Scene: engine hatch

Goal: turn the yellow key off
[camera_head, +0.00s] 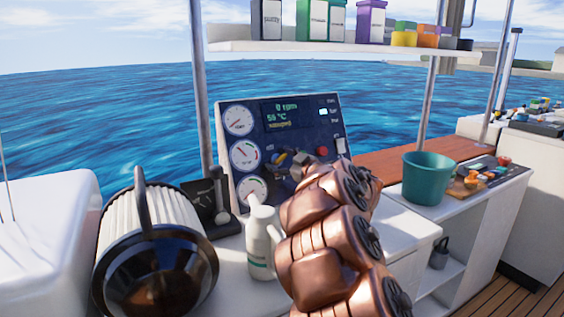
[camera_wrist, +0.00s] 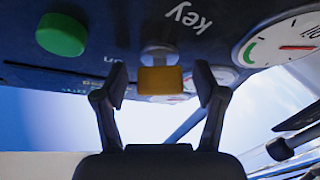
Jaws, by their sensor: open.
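The yellow key (camera_wrist: 160,80) sits on the dark blue panel, by the printed word "key", in the wrist view. My gripper (camera_wrist: 162,90) is open, with one finger on each side of the key; I see gaps between the fingers and the key. In the head view the panel (camera_head: 262,140) stands upright on the counter. A small yellow spot, likely the key (camera_head: 281,158), shows beside my gripper (camera_head: 295,163). My arm hides the panel's lower right part. The panel's screen (camera_head: 288,113) reads 0 rpm and 59 °C.
A green button (camera_wrist: 62,35) and a gauge (camera_wrist: 282,42) flank the key in the wrist view. In the head view, a white bottle (camera_head: 262,245), a throttle lever (camera_head: 212,205) and a large ribbed filter (camera_head: 155,250) stand left of my arm. A teal bucket (camera_head: 427,180) stands right.

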